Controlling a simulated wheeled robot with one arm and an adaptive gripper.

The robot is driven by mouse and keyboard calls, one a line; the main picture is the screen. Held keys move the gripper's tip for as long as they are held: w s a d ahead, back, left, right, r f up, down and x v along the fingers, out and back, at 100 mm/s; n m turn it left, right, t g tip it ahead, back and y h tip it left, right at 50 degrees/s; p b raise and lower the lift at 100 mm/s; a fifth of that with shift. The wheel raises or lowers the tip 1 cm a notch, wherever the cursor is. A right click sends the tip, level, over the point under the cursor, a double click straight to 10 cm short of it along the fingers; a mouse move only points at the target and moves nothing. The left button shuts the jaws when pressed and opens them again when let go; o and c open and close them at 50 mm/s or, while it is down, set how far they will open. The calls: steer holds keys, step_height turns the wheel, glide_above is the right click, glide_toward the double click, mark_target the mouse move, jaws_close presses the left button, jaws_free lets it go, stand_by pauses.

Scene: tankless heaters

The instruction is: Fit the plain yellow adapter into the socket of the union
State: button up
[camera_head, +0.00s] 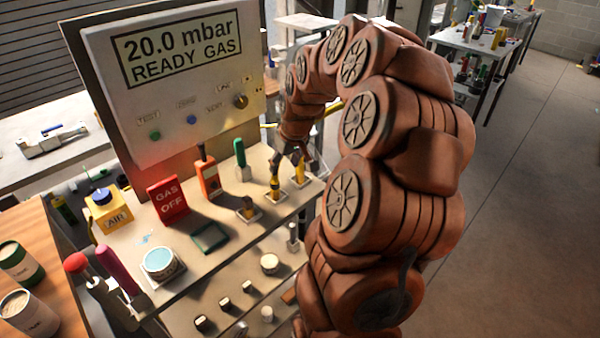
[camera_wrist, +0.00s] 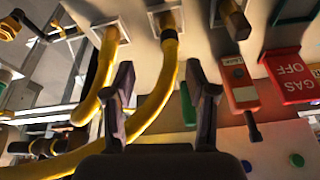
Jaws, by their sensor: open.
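A plain yellow piece (camera_head: 298,172), which looks like the adapter, stands at the shelf's right end in a white square holder. In the wrist view it (camera_wrist: 108,52) is left of my gripper and continues as a curved hose. A second yellow piece (camera_head: 274,186) with a black band stands beside it; in the wrist view this piece (camera_wrist: 170,42) lies between the lines of my fingers. My gripper (camera_wrist: 160,72) is open, its fingers apart. In the head view my gripper (camera_head: 290,158) is just above these pieces; contact is unclear. I cannot identify the union or its socket for certain.
A brass piece (camera_head: 248,209), an orange device (camera_head: 208,177), a green-handled tool (camera_head: 242,160) and a red GAS OFF sign (camera_head: 168,200) stand on the shelf (camera_head: 190,258). The display panel (camera_head: 178,80) rises behind. Brass fittings (camera_wrist: 12,25) show at the wrist view's left edge.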

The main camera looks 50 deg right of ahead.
glide_above(301, 164)
steer(key=s, duration=0.3)
steer(key=f, duration=0.2)
steer(key=shift+m+t+h, duration=0.3)
steer(key=shift+m+h, duration=0.1)
steer(key=shift+w+a+p+x, duration=0.15)
steer(key=shift+p+x, duration=0.45)
steer(key=shift+x, duration=0.6)
steer(key=shift+w+a+p+x, duration=0.15)
steer(key=shift+p+x, duration=0.4)
steer(key=shift+x, duration=0.65)
steer(key=shift+w+d+p+x, duration=0.15)
steer(key=shift+p+x, duration=0.45)
steer(key=shift+x, duration=0.6)
steer(key=shift+a+r, duration=0.1)
steer(key=shift+r, duration=0.05)
jaws_close()
